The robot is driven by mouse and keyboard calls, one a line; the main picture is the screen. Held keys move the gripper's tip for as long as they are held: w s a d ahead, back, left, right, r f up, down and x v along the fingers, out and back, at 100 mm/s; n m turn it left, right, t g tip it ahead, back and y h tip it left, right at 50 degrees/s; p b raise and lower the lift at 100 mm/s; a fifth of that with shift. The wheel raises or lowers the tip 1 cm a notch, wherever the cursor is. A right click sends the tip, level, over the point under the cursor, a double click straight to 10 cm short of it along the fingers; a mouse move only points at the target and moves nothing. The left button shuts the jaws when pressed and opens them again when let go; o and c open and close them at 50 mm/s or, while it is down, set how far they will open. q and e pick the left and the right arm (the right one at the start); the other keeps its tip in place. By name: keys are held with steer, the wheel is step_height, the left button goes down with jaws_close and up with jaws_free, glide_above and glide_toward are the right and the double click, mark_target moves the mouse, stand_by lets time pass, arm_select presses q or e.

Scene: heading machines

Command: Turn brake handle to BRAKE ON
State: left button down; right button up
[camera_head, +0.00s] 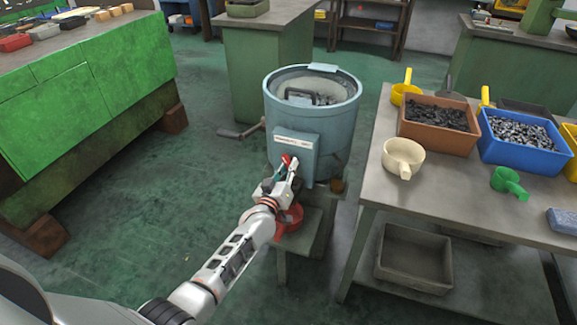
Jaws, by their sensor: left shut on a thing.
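A blue-grey round drum machine (340,115) stands on a low green stand in the middle of the view. A grey-blue box (308,160) with a white label strip (293,140) is fixed to its front; the label is too small to read. The brake handle (287,158) shows as a small red piece in front of this box, low on its face. My left gripper (287,168) is at the box's front and is shut on the brake handle. The fingers hide much of the handle, so its exact angle cannot be told. My right gripper is out of view.
A crank handle (240,131) sticks out left of the drum. On the right, a table (385,185) holds a brown bin (438,138), a blue bin (520,158) and scoops. A green cabinet (90,100) stands left; floor between is clear.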

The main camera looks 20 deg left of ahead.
arm_select(q)
steer(key=shift+n, duration=0.5)
steer(key=c, duration=2)
jaws_free()
steer(key=shift+o, duration=0.2)
steer(key=s, duration=1.2)
steer(key=shift+a, duration=0.2)
